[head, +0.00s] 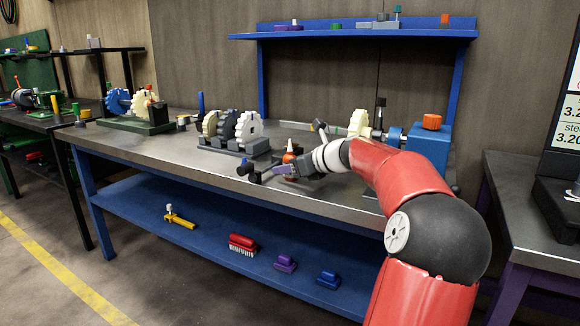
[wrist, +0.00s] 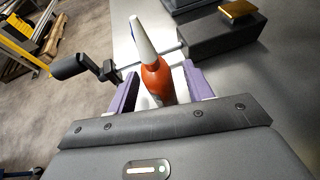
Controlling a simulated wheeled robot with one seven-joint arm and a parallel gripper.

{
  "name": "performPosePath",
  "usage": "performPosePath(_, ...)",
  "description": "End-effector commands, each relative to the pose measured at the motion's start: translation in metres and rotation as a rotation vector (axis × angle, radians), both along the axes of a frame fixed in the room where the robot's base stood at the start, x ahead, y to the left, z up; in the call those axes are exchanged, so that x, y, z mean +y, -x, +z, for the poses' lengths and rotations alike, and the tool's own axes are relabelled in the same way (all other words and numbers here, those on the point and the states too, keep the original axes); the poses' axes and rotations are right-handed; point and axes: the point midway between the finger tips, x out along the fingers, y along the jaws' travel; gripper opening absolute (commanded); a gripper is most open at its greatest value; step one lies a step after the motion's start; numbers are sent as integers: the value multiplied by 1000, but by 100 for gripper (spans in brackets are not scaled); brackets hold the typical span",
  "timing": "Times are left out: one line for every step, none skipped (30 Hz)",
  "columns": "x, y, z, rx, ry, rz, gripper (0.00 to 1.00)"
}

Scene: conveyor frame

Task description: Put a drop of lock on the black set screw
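An orange bottle (wrist: 157,82) with a long white conical nozzle stands between the purple fingers of my gripper (wrist: 161,92) in the wrist view. The fingers are apart, with a narrow gap visible on the bottle's right side. In the head view the orange bottle (head: 289,157) shows near the bench's front edge, and my gripper (head: 283,170) is low beside it. The bottle's lower part is hidden by the gripper. I cannot make out the black set screw. A cream gear (head: 360,122) on a shaft stands farther back, partly behind my arm, near a blue block (head: 428,149).
A black crank-like handle (wrist: 72,65) is left of the bottle, close to the left finger. A dark block (wrist: 215,36) with a gold top stands at the back right. Several gears on a grey stand (head: 232,146) are left on the bench (head: 170,152). A blue shelf (head: 345,35) hangs above.

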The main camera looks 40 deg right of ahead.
Motion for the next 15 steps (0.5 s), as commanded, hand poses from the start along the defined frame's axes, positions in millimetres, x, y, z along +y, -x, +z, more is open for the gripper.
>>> performPosePath(0,0,0,0,0,0,51)
performPosePath(0,0,0,0,0,0,51)
performPosePath(0,0,0,0,0,0,51)
performPosePath(0,0,0,0,0,0,51)
performPosePath(0,0,0,0,0,0,51)
performPosePath(0,0,0,0,0,-1,51)
performPosePath(0,1,1,0,0,-1,51)
performPosePath(-1,2,1,0,1,-1,51)
performPosePath(-2,5,2,1,2,-2,51)
performPosePath(-2,8,3,0,4,-3,51)
performPosePath(-3,11,5,0,4,-3,51)
performPosePath(-4,17,7,0,3,-3,51)
performPosePath(-5,21,9,0,3,-5,51)
performPosePath(-6,26,11,0,3,-4,51)
performPosePath(-8,33,14,1,4,-5,51)
